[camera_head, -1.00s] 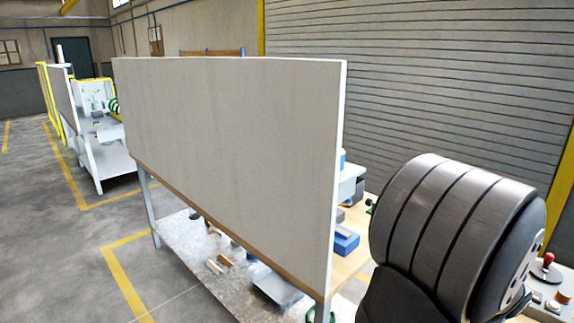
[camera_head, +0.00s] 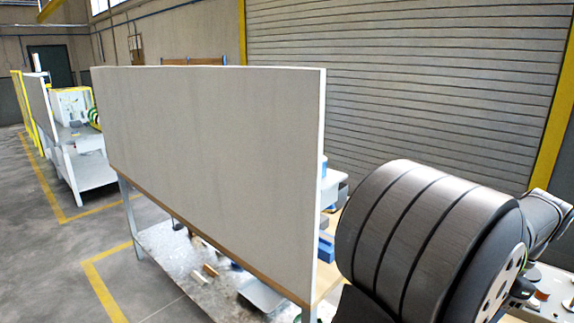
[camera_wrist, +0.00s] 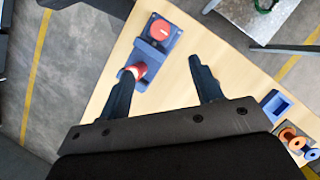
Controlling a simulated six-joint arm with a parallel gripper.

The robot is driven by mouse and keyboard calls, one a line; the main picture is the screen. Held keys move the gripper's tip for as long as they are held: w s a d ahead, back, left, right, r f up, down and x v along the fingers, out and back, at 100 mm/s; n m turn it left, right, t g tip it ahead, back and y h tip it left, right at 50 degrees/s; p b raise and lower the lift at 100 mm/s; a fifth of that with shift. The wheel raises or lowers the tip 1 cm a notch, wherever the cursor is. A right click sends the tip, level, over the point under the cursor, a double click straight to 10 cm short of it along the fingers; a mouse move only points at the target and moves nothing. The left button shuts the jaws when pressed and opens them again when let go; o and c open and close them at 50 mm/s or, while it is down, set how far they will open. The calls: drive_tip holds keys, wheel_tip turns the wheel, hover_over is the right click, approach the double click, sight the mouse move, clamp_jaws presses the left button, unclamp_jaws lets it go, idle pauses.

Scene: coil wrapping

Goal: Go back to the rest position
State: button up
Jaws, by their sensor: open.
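My gripper (camera_wrist: 162,67) shows in the wrist view, with its two dark fingers spread wide and nothing held between them. Below the fingertips is a wooden tabletop (camera_wrist: 180,92). A blue fixture (camera_wrist: 146,52) with a round red part on top stands on it, just beyond the fingers. A red and white cylindrical piece (camera_wrist: 136,71) sits at the fixture's near end, close beside the left finger; I cannot tell whether they touch. In the head view, the gripper is out of sight and my dark arm link fills the lower right.
A large grey panel (camera_head: 210,170) stands along the bench and hides most of its top in the head view. In the wrist view, an empty blue holder (camera_wrist: 276,105) and an orange-brown spool (camera_wrist: 291,138) lie at the right. Open floor (camera_head: 50,250) is at the left.

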drive_tip(key=x, duration=1.7)
drive_tip(key=shift+s+r, duration=0.1)
drive_tip(key=m+t, duration=0.1)
drive_tip(key=m, duration=0.2)
drive_tip(key=shift+s, duration=0.1)
drive_tip(key=s+d+r+m, duration=0.1)
drive_tip(key=d+r, duration=0.2)
drive_tip(key=r, duration=0.5)
drive_tip(key=s+d+r, duration=0.1)
drive_tip(key=d+r, duration=0.2)
drive_tip(key=r, duration=0.5)
wheel_tip(320, 180, down, 8)
drive_tip(key=w+a+n, duration=0.1)
drive_tip(key=a, duration=0.1)
drive_tip(key=shift+w+a+n, duration=0.25)
drive_tip(key=shift+a+n, duration=0.05)
drive_tip(key=shift+a, duration=0.1)
